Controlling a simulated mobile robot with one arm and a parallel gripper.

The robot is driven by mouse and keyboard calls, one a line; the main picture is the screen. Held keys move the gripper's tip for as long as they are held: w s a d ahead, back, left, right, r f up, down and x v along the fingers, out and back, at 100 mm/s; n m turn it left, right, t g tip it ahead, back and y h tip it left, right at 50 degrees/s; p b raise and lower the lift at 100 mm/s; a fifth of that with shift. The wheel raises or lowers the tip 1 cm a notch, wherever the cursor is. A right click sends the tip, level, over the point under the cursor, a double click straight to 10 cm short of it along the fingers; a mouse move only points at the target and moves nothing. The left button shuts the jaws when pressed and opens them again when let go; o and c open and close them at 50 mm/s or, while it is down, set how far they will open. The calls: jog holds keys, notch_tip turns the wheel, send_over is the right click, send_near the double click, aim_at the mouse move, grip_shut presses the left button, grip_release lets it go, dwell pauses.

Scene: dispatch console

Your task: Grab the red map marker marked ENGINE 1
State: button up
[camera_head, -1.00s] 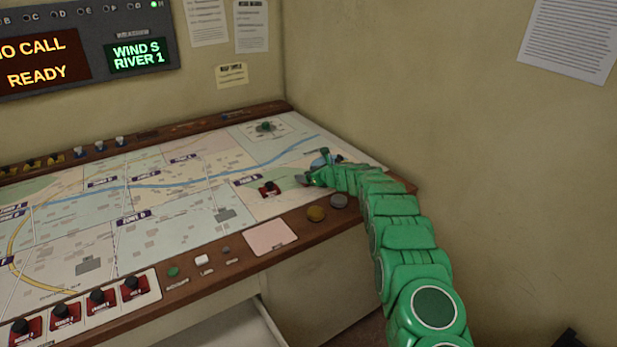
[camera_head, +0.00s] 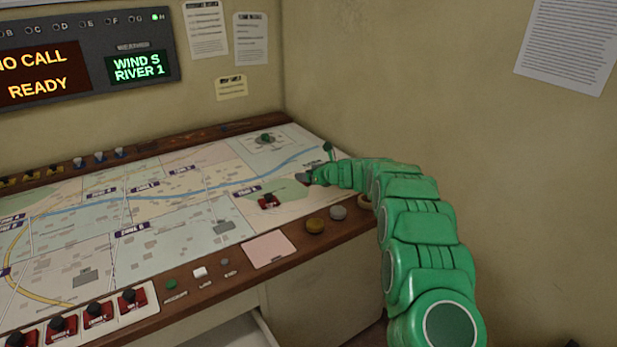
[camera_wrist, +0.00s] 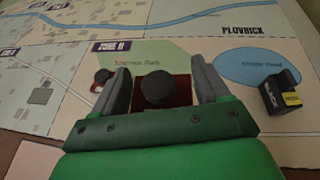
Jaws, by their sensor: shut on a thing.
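In the head view my gripper (camera_head: 310,177) is over the right part of the map.
A black piece with a yellow label (camera_wrist: 282,95) stands by the blue pond, right of my gripper. Several red markers with black knobs (camera_head: 97,313) stand in a row at the front left. A wall (camera_head: 420,100) rises close behind the map's right edge.

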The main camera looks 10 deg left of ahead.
jog(key=s+d+r, duration=0.3)
jog(key=s+r, duration=0.1)
jog(key=s, duration=0.4)
jog(key=shift+s, duration=0.35)
